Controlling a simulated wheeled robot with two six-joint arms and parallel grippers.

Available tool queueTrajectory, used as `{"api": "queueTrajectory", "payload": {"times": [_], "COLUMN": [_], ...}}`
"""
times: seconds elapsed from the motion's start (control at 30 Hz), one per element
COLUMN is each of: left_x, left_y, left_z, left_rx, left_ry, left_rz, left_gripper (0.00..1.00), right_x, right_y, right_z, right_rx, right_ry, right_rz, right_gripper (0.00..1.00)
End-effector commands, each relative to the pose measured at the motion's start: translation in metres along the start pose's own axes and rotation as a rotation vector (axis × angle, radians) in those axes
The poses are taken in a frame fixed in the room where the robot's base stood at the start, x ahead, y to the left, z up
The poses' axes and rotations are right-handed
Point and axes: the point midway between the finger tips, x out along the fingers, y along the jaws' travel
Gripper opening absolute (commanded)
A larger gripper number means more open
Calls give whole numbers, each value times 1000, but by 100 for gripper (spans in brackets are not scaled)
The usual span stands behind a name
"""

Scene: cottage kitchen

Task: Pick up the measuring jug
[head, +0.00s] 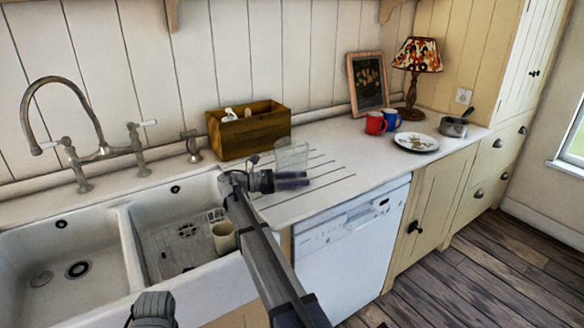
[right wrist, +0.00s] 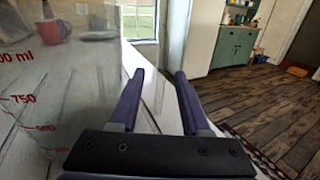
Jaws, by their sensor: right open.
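The measuring jug (head: 292,154) is clear and see-through. It stands on the ribbed drainboard in the head view, just beyond my right gripper (head: 304,180). In the right wrist view the jug (right wrist: 50,100) fills the left side, close up, with red volume marks on its wall. My right gripper (right wrist: 159,78) is open, with nothing between its two fingers. The jug is beside the fingers, to their left in that view. Its handle cannot be made out clearly.
A wooden box (head: 245,132) stands behind the drainboard. The double sink (head: 122,225), with a cream cup (head: 223,238) in it, is at left. Red (head: 374,123) and blue (head: 393,118) mugs, a plate (head: 416,135), a pan (head: 453,127) and a lamp (head: 410,60) stand farther right.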

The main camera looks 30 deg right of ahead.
Motion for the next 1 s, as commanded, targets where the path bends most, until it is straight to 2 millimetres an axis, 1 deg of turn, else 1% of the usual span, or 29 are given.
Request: {"api": "queueTrajectory", "payload": {"times": [0.13, 0.17, 0.57, 1.0], "left_x": [0, 0, 0, 0], "left_y": [0, 0, 0, 0], "left_z": [0, 0, 0, 0], "left_rx": [0, 0, 0, 0], "left_ry": [0, 0, 0, 0], "left_rz": [0, 0, 0, 0], "left_gripper": [50, 50, 50, 50], "right_x": [-1, -1, -1, -1], "right_y": [0, 0, 0, 0], "right_z": [0, 0, 0, 0], "right_rx": [0, 0, 0, 0], "right_ry": [0, 0, 0, 0], "right_rz": [1, 1, 1, 1], "right_gripper": [47, 45, 0, 0]}}
